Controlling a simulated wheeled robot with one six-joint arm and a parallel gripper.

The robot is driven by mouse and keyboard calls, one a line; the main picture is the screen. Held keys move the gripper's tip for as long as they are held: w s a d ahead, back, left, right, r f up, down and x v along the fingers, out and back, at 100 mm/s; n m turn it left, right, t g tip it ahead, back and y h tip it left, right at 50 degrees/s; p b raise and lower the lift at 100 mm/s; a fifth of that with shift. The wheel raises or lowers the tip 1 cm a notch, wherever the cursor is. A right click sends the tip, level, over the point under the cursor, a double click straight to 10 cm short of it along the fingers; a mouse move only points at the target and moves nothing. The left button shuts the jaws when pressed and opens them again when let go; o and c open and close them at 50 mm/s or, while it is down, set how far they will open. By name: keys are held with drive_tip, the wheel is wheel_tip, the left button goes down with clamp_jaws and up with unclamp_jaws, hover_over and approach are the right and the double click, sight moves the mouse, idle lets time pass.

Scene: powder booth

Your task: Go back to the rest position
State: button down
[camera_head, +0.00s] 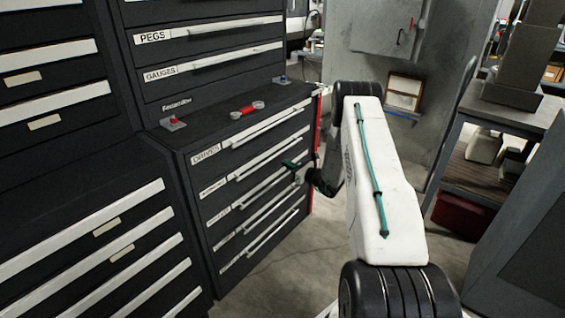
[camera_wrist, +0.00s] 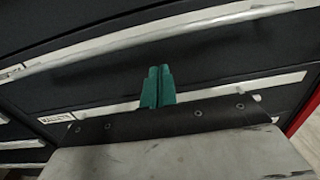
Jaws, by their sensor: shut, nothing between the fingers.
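My gripper (camera_head: 292,166) is in front of the dark tool cabinet (camera_head: 190,172), near the right end of its drawer fronts. In the wrist view, its green fingers (camera_wrist: 158,87) are side by side and shut, with nothing between them. They show against a dark drawer front between two pale handle strips. Whether the fingertips touch the drawer front cannot be told. My white arm reaches across the right middle of the head view and hides part of the floor behind it.
A red object (camera_head: 246,110) lies on the cabinet top, with small fittings at its edges. More dark drawers stand at the left. A grey bench (camera_head: 512,118) stands at the right, with a red bin (camera_head: 462,216) beneath. Bare floor (camera_head: 290,270) lies between the cabinet and my arm.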

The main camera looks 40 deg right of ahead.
drive_tip(key=v, duration=0.8)
drive_tip(key=shift+d, duration=0.15)
drive_tip(key=shift+s+f, duration=0.1)
drive_tip(key=shift+s, duration=0.05)
